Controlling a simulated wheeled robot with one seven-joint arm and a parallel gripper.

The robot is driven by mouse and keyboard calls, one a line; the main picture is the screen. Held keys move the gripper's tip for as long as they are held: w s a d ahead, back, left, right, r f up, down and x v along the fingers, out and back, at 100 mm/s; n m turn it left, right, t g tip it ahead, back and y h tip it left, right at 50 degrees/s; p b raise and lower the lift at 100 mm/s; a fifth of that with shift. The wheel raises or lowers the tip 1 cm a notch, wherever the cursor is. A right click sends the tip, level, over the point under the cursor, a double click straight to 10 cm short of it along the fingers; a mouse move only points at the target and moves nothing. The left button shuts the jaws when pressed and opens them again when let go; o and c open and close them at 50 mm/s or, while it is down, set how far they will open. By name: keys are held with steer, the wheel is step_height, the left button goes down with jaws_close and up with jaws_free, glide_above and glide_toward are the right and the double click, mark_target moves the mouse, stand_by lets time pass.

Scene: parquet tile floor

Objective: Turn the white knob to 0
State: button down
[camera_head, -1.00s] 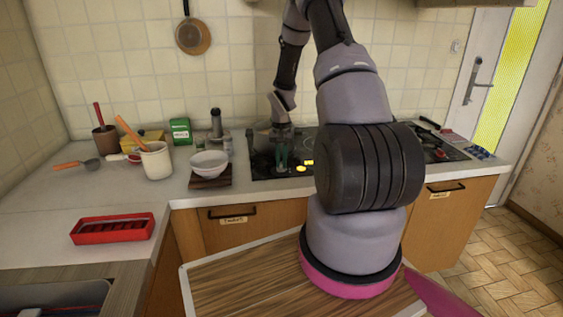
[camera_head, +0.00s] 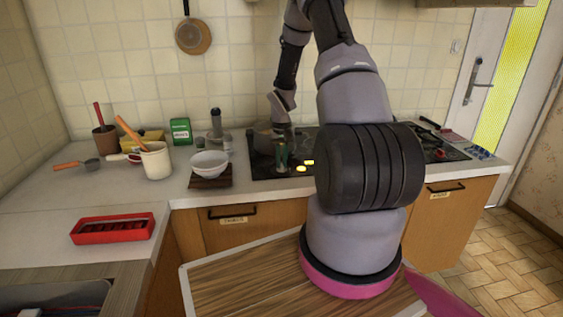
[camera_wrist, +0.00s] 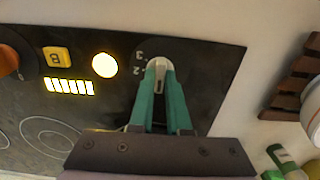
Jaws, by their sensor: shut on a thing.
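The white knob (camera_wrist: 158,62) shows in the wrist view on the black cooktop panel (camera_wrist: 215,75), near its edge. The marks 3 and 2 are printed to the left of the knob. The rest of its scale is hidden by the knob and my fingers, and I see no 0. My gripper (camera_wrist: 160,72) has teal fingers, one on each side of the knob, shut on it. In the head view my gripper (camera_head: 282,155) points down at the left part of the cooktop (camera_head: 262,172). The knob cannot be made out there.
A yellow lit disc (camera_wrist: 105,65), a yellow B button (camera_wrist: 57,57) and an orange knob (camera_wrist: 8,60) lie left of the white knob. A white bowl (camera_head: 209,162) on a wooden trivet (camera_head: 208,182) stands beside the cooktop. A red tray (camera_head: 112,229) lies farther left.

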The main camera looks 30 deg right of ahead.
mark_target(282, 164)
steer(key=c, duration=0.9)
jaws_free()
step_height(282, 164, up, 11)
steer(key=shift+f, duration=0.1)
steer(key=shift+s, duration=0.1)
